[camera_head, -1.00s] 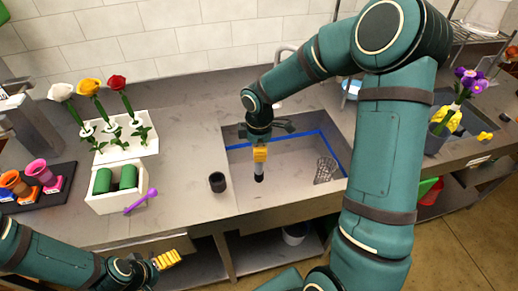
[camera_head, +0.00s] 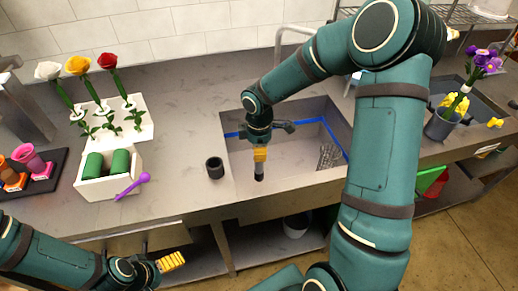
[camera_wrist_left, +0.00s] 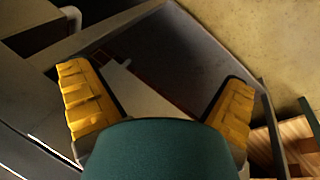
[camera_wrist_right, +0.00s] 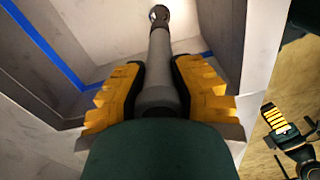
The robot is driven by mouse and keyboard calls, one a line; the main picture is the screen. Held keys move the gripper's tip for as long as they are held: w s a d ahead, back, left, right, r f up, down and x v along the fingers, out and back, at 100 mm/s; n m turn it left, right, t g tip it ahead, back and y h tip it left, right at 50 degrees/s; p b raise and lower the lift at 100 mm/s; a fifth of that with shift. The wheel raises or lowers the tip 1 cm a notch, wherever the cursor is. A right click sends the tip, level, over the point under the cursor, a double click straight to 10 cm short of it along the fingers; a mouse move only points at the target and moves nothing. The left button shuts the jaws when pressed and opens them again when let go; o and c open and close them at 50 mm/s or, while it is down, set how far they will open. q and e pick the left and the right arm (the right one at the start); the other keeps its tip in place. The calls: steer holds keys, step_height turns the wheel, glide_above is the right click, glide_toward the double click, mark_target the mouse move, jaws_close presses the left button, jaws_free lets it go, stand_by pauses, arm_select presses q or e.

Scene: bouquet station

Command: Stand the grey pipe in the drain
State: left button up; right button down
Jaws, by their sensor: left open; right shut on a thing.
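My right gripper (camera_head: 260,154) is shut on the grey pipe (camera_head: 259,168), which points downward inside the sink near its front left. The pipe also shows in the right wrist view (camera_wrist_right: 157,65), between the yellow fingers and running away from them. A small round fitting with a dark centre (camera_wrist_right: 159,14) shows at the pipe's far end. I cannot tell whether it is the drain or the pipe's own end, or whether the two touch. My left gripper (camera_head: 171,261) is open and empty, low in front of the counter. It also shows in the left wrist view (camera_wrist_left: 160,105).
A dark cup (camera_head: 215,168) stands on the counter left of the sink (camera_head: 285,178). A mesh basket (camera_head: 329,157) is at the sink's right. A faucet (camera_head: 284,42) rises behind.

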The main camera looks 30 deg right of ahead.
mark_target(259, 174)
steer(key=shift+f+b, duration=1.2)
steer(key=shift+f, duration=0.45)
steer(key=shift+f+b, duration=1.95)
steer(key=shift+f, duration=0.6)
steer(key=shift+r, duration=0.1)
steer(key=shift+f, duration=1.85)
steer(key=c, duration=0.8)
jaws_free()
